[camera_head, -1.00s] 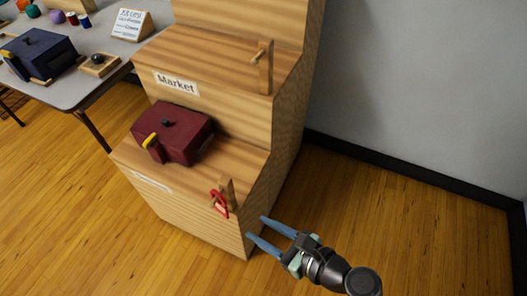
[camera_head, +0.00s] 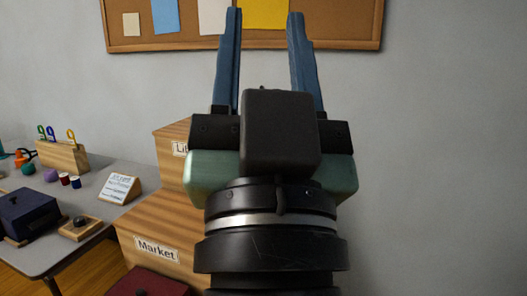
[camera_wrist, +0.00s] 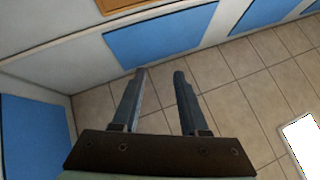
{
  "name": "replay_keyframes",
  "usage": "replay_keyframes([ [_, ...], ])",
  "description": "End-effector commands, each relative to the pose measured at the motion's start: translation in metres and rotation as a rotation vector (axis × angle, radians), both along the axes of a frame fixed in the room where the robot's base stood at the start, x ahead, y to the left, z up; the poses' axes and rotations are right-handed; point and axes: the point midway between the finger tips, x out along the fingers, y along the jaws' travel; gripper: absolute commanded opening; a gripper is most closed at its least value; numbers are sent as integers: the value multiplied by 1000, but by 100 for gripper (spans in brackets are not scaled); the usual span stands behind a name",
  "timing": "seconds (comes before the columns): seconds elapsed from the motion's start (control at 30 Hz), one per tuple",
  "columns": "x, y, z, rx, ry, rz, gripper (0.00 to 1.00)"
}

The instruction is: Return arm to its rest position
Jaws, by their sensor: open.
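My gripper (camera_head: 265,14) is raised in the middle of the head view, large and close, with its blue fingers pointing up the picture. The fingers are spread apart with nothing between them. In the wrist view, my gripper (camera_wrist: 160,72) also shows two parted, empty fingers above a tiled floor (camera_wrist: 235,95). It touches nothing that I can see. My arm and gripper hide part of the wall and the right part of the stepped wooden stand (camera_head: 150,222).
The stand bears a "Market" label (camera_head: 157,249), with a dark red box (camera_head: 145,284) at the bottom edge. A grey table (camera_head: 50,255) on the left holds a dark blue box (camera_head: 27,214). A corkboard (camera_head: 350,35) hangs behind. Blue panels (camera_wrist: 160,38) line a wall in the wrist view.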

Motion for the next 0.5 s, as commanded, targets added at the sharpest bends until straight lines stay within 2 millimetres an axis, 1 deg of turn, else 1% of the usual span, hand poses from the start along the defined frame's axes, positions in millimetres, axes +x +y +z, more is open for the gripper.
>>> replay_keyframes([
  [0.03,-32,3,28,-66,-113,-82,44],
  [0.07,-32,2,49,-73,-115,-95,44],
  [0.1,-27,2,66,-68,-100,-88,44],
  [0.5,-25,2,188,-64,-90,-81,44],
])
